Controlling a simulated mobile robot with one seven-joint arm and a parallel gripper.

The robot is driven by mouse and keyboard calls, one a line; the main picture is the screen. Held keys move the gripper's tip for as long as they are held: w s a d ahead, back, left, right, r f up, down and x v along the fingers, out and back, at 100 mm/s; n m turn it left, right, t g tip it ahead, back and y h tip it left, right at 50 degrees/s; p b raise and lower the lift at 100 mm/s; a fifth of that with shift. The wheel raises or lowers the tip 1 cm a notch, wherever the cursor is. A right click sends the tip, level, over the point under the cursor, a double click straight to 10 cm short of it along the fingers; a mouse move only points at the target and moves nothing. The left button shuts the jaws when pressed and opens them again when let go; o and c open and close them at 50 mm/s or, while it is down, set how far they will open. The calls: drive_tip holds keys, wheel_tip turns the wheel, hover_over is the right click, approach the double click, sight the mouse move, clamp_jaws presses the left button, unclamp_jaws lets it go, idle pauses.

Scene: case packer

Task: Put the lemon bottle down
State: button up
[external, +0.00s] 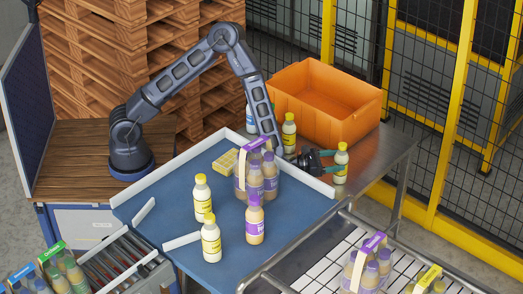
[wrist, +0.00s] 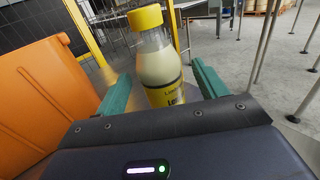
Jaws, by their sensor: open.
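A lemon bottle (external: 341,165) with a yellow cap, pale contents and a yellow label stands upright on the steel table, right of the blue work surface. In the wrist view the lemon bottle (wrist: 158,60) is between the two teal fingers, with its lower part hidden by my gripper's body. My gripper (external: 331,160) reaches it from the left, with its fingers open on either side of it. The fingers also show in the wrist view (wrist: 162,80), with a visible gap at least on the right side.
An orange bin (external: 345,125) stands close behind the lemon bottle. Another yellow-capped bottle (external: 289,135) stands left of it, near my forearm. The blue surface (external: 285,215) holds a purple-banded bottle pack (external: 240,170), a purple-labelled bottle (external: 255,222) and two yellow-capped bottles (external: 211,242).

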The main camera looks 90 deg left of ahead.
drive_tip(key=s, duration=0.2)
drive_tip(key=shift+s+d, duration=0.15)
drive_tip(key=shift+s, duration=0.15)
drive_tip(key=s+a+r+m+g+h, duration=0.25)
drive_tip(key=s+r+m, duration=0.55)
drive_tip(key=m, duration=0.4)
drive_tip(key=s+a+r+m+g+h, duration=0.2)
drive_tip(key=s+a+r+m+g, duration=0.2)
drive_tip(key=s+r+m, duration=0.6)
drive_tip(key=s+a+m+g+y, duration=0.1)
drive_tip(key=s+a+m, duration=0.4)
drive_tip(key=s, duration=0.6)
drive_tip(key=s+a+r+m+g, duration=0.1)
drive_tip(key=s+a+m+g, duration=0.2)
drive_tip(key=s, duration=0.8)
drive_tip(key=s+a+r+m+g+y, duration=0.1)
drive_tip(key=s+a+m+g, duration=0.2)
drive_tip(key=s+a+m, duration=0.4)
drive_tip(key=s, duration=0.5)
drive_tip(key=shift+r+y, duration=0.2)
drive_tip(key=shift+y, duration=0.15)
drive_tip(key=shift+o, duration=0.4)
drive_tip(key=shift+s+a, duration=0.1)
